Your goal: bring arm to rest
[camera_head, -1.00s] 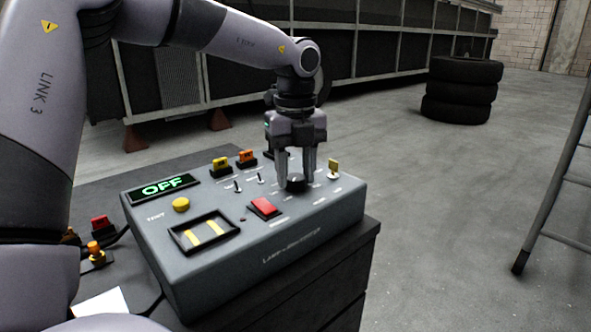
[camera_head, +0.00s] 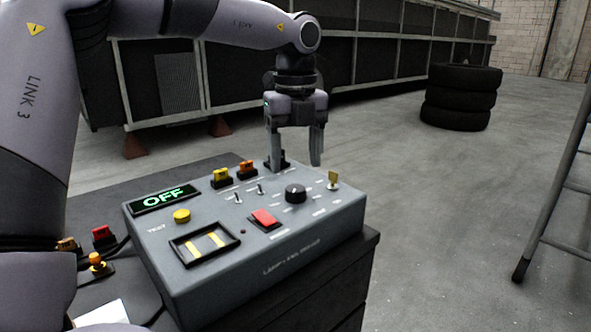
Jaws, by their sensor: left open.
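My left gripper (camera_head: 295,160) hangs above the back edge of a grey tester box, fingers pointing down, open and empty. The grey tester box (camera_head: 290,243) stands on a dark cabinet and its display (camera_head: 165,199) reads OFF in green. A black round knob (camera_head: 295,193) sits on its top, in front of and below my fingers, with a visible gap between. My right gripper is not in view.
The dark cabinet (camera_head: 335,285) has its edge close to the box's right side. Red and orange plugs (camera_head: 97,262) lie at the left. Stacked tyres (camera_head: 461,97) and a ladder (camera_head: 556,190) stand on the floor at the right.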

